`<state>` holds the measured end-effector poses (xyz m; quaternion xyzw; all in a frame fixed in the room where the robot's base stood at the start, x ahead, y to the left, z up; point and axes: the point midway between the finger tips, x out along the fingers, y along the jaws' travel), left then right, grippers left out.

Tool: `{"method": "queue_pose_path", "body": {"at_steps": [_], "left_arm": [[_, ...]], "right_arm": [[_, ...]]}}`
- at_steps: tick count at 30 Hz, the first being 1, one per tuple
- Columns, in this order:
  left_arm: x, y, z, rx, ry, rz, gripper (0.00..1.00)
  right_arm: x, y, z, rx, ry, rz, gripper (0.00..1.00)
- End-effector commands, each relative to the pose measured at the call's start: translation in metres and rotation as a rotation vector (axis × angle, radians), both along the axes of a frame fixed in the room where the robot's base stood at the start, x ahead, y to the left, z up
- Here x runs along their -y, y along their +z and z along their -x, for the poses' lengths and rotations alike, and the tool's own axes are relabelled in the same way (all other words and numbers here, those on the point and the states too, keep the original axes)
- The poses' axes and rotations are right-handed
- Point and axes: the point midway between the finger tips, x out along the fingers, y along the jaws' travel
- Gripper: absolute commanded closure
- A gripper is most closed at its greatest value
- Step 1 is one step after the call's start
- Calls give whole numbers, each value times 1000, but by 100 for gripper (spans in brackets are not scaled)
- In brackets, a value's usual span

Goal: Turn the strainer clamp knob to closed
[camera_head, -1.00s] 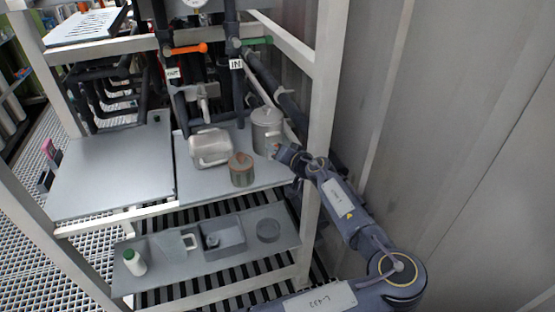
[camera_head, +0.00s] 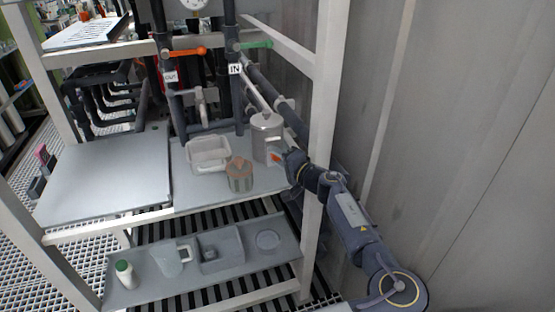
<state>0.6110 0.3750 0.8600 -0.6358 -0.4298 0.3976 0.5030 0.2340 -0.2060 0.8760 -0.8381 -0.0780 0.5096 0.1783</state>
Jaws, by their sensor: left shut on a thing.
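A grey steel canister with a lid (camera_head: 266,137) stands at the back right of the upper shelf, below the pipe labelled IN. A small orange-red knob (camera_head: 275,157) shows low on its right front side. My left gripper (camera_head: 284,160) is at that side of the canister, shut on the knob. Its fingertips are small and partly hidden, so the knob's exact angle cannot be told. My right gripper is not in view.
A pale tub (camera_head: 208,153) and a striped jar (camera_head: 240,174) stand left of the canister. A rack post (camera_head: 322,110) rises close to my arm. The lower tray holds a bottle (camera_head: 125,274), a jug (camera_head: 170,260) and a grey box (camera_head: 222,246). The upper left shelf (camera_head: 105,180) is clear.

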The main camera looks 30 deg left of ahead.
Motion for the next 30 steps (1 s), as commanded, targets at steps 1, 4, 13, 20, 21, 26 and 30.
{"method": "queue_pose_path", "body": {"at_steps": [1,4,13,20,21,26,30], "left_arm": [[0,-1,0,-6,1,-3,92],[0,-1,0,-11,1,-8,92],[0,-1,0,-13,1,-8,92],[0,-1,0,-12,1,-9,48],[0,-1,0,-12,1,-9,48],[0,0,0,-11,0,-9,48],[5,0,1,-10,-1,-8,48]], "right_arm": [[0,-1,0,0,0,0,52],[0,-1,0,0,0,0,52],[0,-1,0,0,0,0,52],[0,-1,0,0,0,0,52],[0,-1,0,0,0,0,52],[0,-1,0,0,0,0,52],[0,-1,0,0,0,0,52]]}}
